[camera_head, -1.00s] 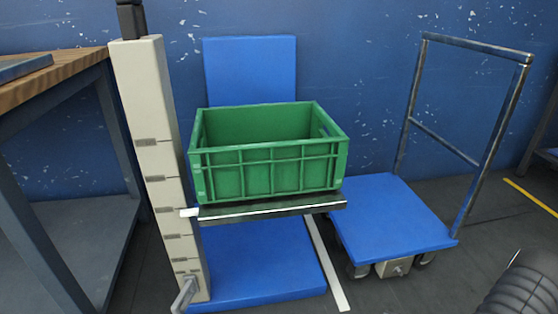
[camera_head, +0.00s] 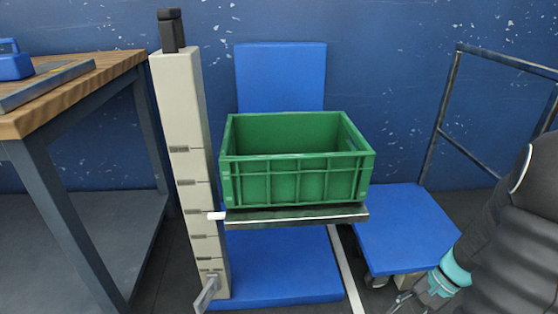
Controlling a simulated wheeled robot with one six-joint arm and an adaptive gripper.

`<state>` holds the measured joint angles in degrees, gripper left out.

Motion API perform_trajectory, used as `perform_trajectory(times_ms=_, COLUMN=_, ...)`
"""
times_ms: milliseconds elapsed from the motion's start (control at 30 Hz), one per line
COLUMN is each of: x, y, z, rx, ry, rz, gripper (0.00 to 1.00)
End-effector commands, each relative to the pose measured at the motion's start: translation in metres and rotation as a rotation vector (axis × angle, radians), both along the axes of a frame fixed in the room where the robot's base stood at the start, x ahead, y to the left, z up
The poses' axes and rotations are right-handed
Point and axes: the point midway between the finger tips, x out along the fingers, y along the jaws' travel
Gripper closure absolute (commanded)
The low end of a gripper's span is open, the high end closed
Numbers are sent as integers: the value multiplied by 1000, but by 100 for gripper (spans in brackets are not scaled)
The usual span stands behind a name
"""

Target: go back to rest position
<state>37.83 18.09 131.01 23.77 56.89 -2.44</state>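My arm comes in from the right edge, dark with a teal band near its end. My gripper (camera_head: 408,299) is at the lower right, in front of the blue cart. Its fingers are small and partly cut off by the bottom edge, so I cannot tell whether they are open or shut. I see nothing held in the visible part. My gripper is apart from the green crate (camera_head: 297,180), in the picture below and right of it.
The crate, its visible interior empty, stands on a lift shelf (camera_head: 300,215) beside a pale marked column (camera_head: 185,140). The blue cart (camera_head: 405,228) with a metal handle stands right. A wooden-topped bench (camera_head: 105,75) at left carries a blue item (camera_head: 12,66). Dark floor shows between.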

Motion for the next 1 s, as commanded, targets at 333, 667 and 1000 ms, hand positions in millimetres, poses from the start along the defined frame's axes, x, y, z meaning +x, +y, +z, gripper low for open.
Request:
perform_trajectory(times_ms=333, x=-14, y=25, z=91, rx=-294, ry=-157, rz=304, gripper=61)
perform_trajectory(times_ms=667, x=-30, y=56, z=171, rx=-517, ry=-359, rz=548, gripper=61)
perform_trajectory(times_ms=1000, x=-51, y=103, z=251, rx=-647, ry=-630, rz=706, gripper=61)
